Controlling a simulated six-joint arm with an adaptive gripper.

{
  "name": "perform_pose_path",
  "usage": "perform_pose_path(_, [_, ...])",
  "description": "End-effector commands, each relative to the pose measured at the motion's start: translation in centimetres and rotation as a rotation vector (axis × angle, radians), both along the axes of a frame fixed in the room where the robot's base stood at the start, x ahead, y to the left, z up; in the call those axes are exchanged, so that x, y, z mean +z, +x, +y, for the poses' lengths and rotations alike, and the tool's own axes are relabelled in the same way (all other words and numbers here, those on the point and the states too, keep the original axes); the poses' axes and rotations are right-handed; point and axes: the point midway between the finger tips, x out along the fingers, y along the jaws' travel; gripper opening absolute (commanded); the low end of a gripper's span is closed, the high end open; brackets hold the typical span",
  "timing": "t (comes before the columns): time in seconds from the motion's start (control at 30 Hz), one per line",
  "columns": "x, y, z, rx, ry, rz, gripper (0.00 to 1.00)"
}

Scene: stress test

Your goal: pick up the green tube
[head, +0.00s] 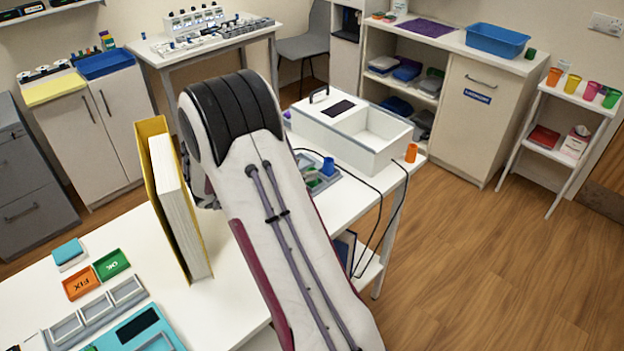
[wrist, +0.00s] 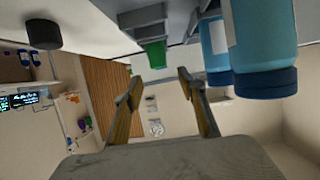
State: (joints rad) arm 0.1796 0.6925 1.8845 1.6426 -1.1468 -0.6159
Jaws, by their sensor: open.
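A green tube (wrist: 155,53) shows in the wrist view, which is upside down. It stands by a dark grey rack or tray (wrist: 140,17), straight beyond my gripper (wrist: 158,87). My gripper is open, its two fingers spread with nothing between them. The tube lies past the fingertips, roughly in line with the gap. In the head view my arm covers much of the table, and my gripper is hidden behind it. A small green item (head: 314,183) lies in a grey tray there; I cannot tell whether it is the same tube.
Two blue-capped bottles (wrist: 265,85) (wrist: 217,77) stand close right of the fingers in the wrist view.

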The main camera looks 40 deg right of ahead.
Motion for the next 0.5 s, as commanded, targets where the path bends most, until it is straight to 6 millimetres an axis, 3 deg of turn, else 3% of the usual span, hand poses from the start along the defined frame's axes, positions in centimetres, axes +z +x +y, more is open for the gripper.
perform_pose_path(0.3, [-0.1,0.0,0.0,0.0,0.0,0.001,0.4])
perform_pose_path(0.5, [-1.3,0.0,-0.1,-0.001,0.0,0.001,0.4])
